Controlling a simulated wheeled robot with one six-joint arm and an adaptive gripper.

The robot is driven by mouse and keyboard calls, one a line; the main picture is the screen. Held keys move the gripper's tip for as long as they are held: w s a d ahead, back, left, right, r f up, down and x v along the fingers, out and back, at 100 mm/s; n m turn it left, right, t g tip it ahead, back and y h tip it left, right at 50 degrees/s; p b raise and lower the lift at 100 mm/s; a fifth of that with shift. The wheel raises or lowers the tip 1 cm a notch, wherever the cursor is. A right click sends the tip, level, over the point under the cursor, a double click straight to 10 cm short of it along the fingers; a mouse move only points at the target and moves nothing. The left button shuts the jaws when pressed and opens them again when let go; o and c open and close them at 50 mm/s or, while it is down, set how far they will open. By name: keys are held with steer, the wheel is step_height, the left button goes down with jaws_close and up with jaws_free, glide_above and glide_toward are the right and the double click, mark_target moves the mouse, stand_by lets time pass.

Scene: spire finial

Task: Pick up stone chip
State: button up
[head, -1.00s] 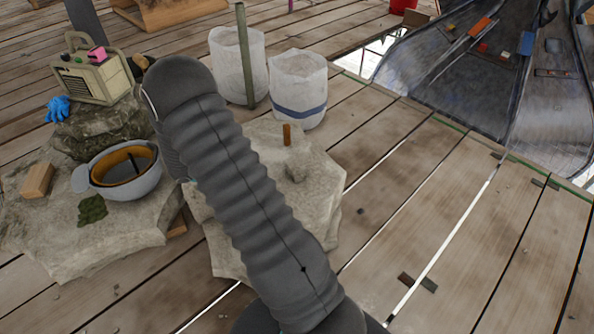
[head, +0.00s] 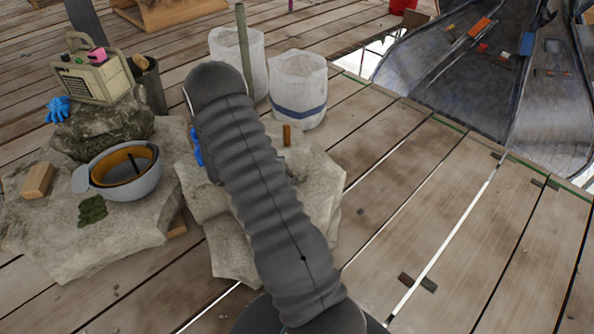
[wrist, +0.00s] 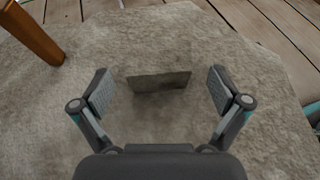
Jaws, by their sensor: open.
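The stone chip (wrist: 158,82) is a small grey-brown flat-topped piece with a darker front face. It lies on the pale rock slab (wrist: 215,35) in the wrist view, its colour close to the slab's. My gripper (wrist: 160,90) is open, with one finger on each side of the chip and a visible gap on both sides. I cannot tell how high the fingers are above the slab. In the head view my arm covers the gripper, and I cannot make out the chip there.
An orange-brown wooden peg (head: 287,135) stands on the slab, also at upper left in the wrist view (wrist: 35,32). White buckets (head: 298,90) stand behind. Another slab at left holds a grey helmet (head: 135,185) and wooden block (head: 38,180). Plank floor at right is mostly clear.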

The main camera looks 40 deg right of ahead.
mark_target(290, 170)
steer(key=shift+x, duration=1.75)
steer(key=c, duration=1.4)
steer(key=shift+r, duration=0.1)
